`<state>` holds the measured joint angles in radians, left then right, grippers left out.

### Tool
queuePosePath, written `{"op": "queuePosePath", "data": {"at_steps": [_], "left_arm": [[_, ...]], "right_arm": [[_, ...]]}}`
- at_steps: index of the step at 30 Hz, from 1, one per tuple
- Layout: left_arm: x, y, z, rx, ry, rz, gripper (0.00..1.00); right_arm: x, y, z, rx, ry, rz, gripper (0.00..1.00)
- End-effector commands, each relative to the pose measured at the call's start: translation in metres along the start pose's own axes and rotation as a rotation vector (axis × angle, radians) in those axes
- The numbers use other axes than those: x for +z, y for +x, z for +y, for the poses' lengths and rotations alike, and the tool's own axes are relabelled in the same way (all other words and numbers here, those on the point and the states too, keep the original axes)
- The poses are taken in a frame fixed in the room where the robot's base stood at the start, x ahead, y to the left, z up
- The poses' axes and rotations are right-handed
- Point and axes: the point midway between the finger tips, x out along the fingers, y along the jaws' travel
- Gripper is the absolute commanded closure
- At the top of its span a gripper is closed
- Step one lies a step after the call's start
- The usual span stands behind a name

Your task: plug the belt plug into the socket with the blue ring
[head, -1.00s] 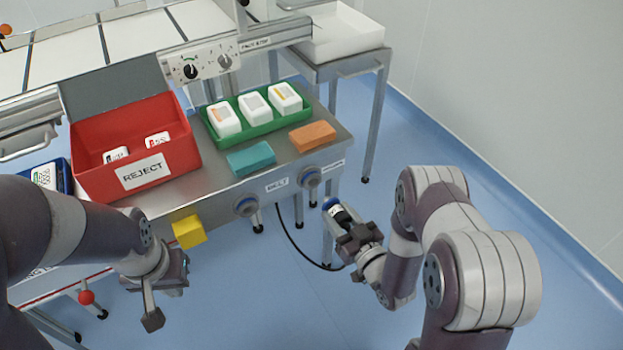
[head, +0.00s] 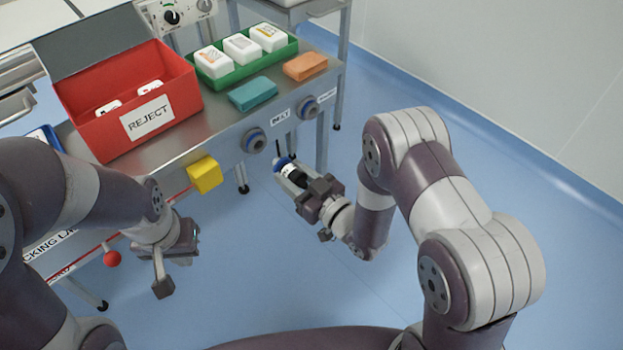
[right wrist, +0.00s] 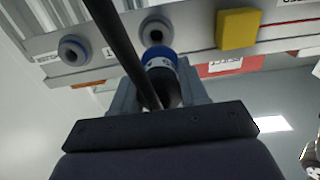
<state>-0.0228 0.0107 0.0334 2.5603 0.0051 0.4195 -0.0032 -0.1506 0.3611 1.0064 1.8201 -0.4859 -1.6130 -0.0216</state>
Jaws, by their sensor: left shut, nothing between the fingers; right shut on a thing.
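The belt plug is a black plug with a blue band (head: 284,162), and its blue end also shows in the right wrist view (right wrist: 159,58). My right gripper (head: 293,178) is shut on it and holds it in the air in front of the bench, apart from the sockets. One round socket with a blue-grey ring (head: 253,141) is left of a printed label on the bench front. A second similar socket (head: 307,106) is further right. Both sockets also show in the right wrist view, at the left (right wrist: 74,49) and middle (right wrist: 156,30). My left gripper (head: 163,284) is shut and empty.
A yellow block (head: 204,174) juts from the bench front, left of the sockets. A red REJECT bin (head: 180,99), a green tray (head: 216,82) of white packs, a teal block (head: 253,94) and an orange block (head: 305,66) are on top. A dark cable (right wrist: 120,45) crosses the wrist view.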

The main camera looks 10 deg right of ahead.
Motion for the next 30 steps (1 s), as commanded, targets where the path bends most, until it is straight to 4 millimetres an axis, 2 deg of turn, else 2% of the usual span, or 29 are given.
{"op": "queuePosePath", "data": {"at_steps": [13, 24, 30], "left_arm": [[-0.001, -0.002, 0.000, 0.000, 0.000, 0.001, 1.00], [0.001, 0.007, 0.000, 0.000, 0.000, 0.000, 1.00], [0.001, 0.009, 0.000, 0.000, 0.000, 0.000, 1.00]], "right_arm": [[0.004, 0.000, 0.001, 0.007, 0.000, 0.000, 1.00], [0.005, 0.039, 0.001, 0.006, -0.002, 0.000, 1.00], [0.004, 0.052, 0.001, 0.007, 0.000, 0.000, 1.00]]}}
